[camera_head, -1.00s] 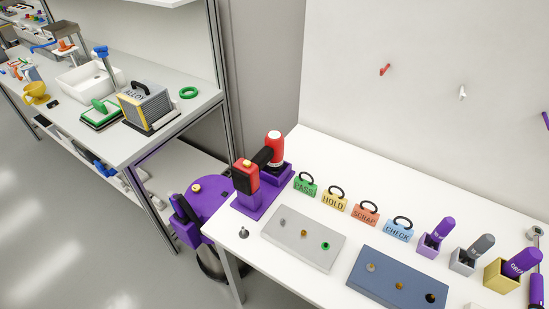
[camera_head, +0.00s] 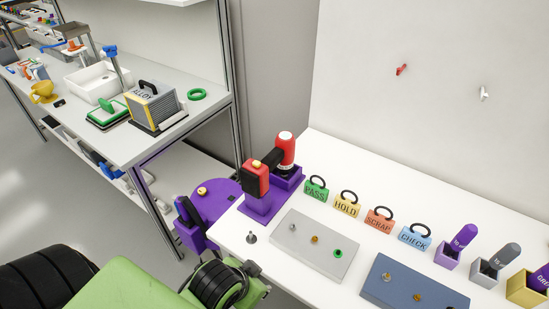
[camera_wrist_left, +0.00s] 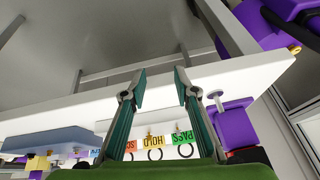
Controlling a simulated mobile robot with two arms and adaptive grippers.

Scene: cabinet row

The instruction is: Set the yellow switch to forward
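No part is labelled as the yellow switch. Small yellow or brass knobs show on the grey panel (camera_head: 314,239) and on the blue panel (camera_head: 416,297). A yellow knob (camera_head: 256,163) tops the red and black device on a purple base. Another yellow knob (camera_head: 202,190) sits on the round purple unit beside the table. No forward marking is legible. My left gripper (camera_wrist_left: 158,85) is open and empty in the left wrist view, with the white table's front edge beyond its fingers. Its fingertips are hidden in the head view. My right gripper is not in view.
Tags reading PASS (camera_head: 316,190), HOLD (camera_head: 347,204), SCRAP (camera_head: 380,219) and CHECK (camera_head: 414,236) stand behind the panels. Purple and grey handled tools stand in holders at right. A second bench (camera_head: 150,150) stands at left.

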